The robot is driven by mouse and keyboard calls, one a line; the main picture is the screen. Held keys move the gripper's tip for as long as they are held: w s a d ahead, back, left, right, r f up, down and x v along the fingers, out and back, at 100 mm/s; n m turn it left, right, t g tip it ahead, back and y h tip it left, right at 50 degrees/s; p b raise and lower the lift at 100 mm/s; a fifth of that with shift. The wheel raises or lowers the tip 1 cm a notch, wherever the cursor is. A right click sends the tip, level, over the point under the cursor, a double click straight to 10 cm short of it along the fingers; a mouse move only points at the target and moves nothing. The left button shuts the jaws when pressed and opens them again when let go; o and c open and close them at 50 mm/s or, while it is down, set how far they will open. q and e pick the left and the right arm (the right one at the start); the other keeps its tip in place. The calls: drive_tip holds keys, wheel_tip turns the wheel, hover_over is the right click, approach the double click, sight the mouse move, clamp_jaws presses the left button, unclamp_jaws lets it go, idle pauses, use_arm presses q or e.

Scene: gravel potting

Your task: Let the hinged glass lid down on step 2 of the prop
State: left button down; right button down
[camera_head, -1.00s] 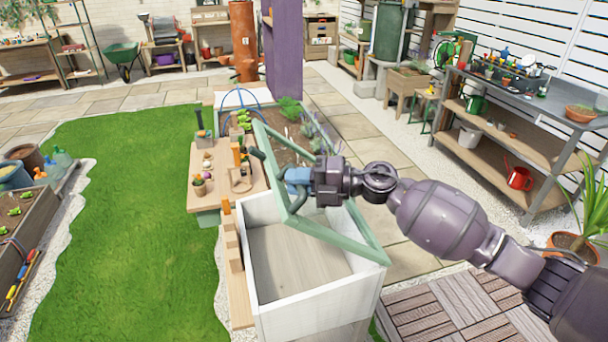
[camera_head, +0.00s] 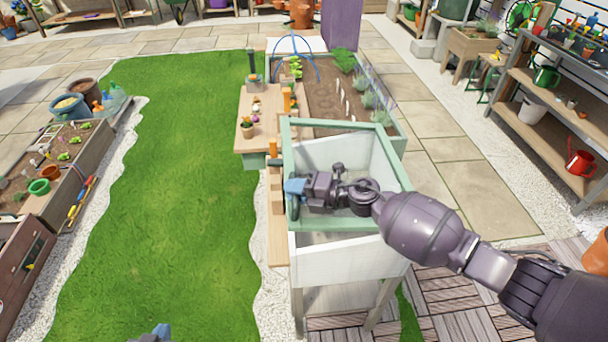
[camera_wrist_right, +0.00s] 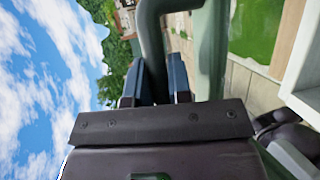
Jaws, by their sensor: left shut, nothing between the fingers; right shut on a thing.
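The hinged glass lid (camera_head: 330,123) has a pale green frame and lies over the white wooden box in the head view. It looks tilted, with the box interior showing below its near edge. My right gripper (camera_head: 294,197) is at the lid's left side, shut on the green lid handle (camera_wrist_right: 150,38), which passes between its blue fingers in the right wrist view. The stepped wooden prop (camera_head: 277,205) stands along the box's left side. I cannot tell whether the lid touches a step. My left gripper (camera_head: 152,333) just shows at the bottom edge, shut and empty.
A wooden work surface (camera_head: 243,130) with pots and small items adjoins the prop. A planted bed (camera_head: 325,95) lies behind the box. Open lawn (camera_head: 170,200) is to the left. A metal workbench (camera_head: 540,120) stands at the far right.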

drive_tip(key=shift+h, duration=0.6)
drive_tip(key=shift+a+f, duration=0.3)
drive_tip(key=shift+f, duration=0.7)
drive_tip(key=shift+a+f, duration=0.3)
drive_tip(key=shift+f, duration=0.65)
drive_tip(key=c, duration=1.3)
unclamp_jaws()
drive_tip(key=shift+c, duration=0.2)
drive_tip(key=v, duration=1)
drive_tip(key=shift+d+r, duration=0.15)
drive_tip(key=shift+d, duration=0.2)
